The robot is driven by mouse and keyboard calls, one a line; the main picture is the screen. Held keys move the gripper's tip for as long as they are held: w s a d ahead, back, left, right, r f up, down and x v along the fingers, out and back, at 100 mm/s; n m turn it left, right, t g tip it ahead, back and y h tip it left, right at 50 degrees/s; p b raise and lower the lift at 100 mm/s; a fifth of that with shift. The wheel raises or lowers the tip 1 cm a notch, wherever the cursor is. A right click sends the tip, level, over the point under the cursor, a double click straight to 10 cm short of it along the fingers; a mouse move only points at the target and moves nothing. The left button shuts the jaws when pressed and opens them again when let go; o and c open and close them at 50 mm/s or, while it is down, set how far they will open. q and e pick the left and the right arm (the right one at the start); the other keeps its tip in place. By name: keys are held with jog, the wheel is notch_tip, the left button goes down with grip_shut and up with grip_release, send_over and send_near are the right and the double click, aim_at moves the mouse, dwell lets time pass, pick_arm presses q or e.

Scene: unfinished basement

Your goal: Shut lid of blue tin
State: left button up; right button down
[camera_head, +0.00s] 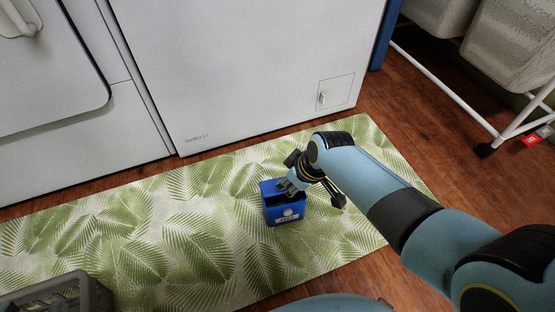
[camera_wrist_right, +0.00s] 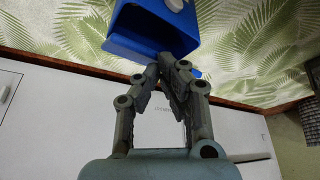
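The blue tin (camera_head: 284,212) stands upright on the leaf-patterned mat, with a pale label on its front. Its lid (camera_head: 268,186) shows as a blue edge at the back, raised, and the dark inside is partly visible. My right gripper (camera_head: 286,187) is at the back of the tin, by the lid, and covers part of it. In the right wrist view the tin (camera_wrist_right: 158,28) is at the top, and the gripper's fingertips (camera_wrist_right: 167,62) come together against its blue edge. I cannot tell whether they touch the lid. My left gripper is not in view.
The leaf-patterned mat (camera_head: 150,240) lies on a wood floor. White appliances (camera_head: 240,60) stand behind it. A grey basket (camera_head: 60,295) is at the lower left. A white wheeled rack (camera_head: 450,90) stands at the upper right. The mat left of the tin is clear.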

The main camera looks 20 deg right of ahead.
jog(key=shift+s+f, duration=0.25)
jog(key=shift+f, duration=0.05)
dwell(0.4)
jog(key=shift+s+f, duration=0.2)
jog(key=shift+f, duration=0.1)
jog(key=shift+s+f+b, duration=0.15)
jog(key=shift+f+b, duration=0.15)
jog(key=shift+b, duration=0.05)
jog(key=shift+s+f, duration=0.15)
jog(key=shift+f, duration=0.15)
jog(key=shift+f+b, duration=0.25)
jog(key=shift+b, duration=0.05)
dwell(0.6)
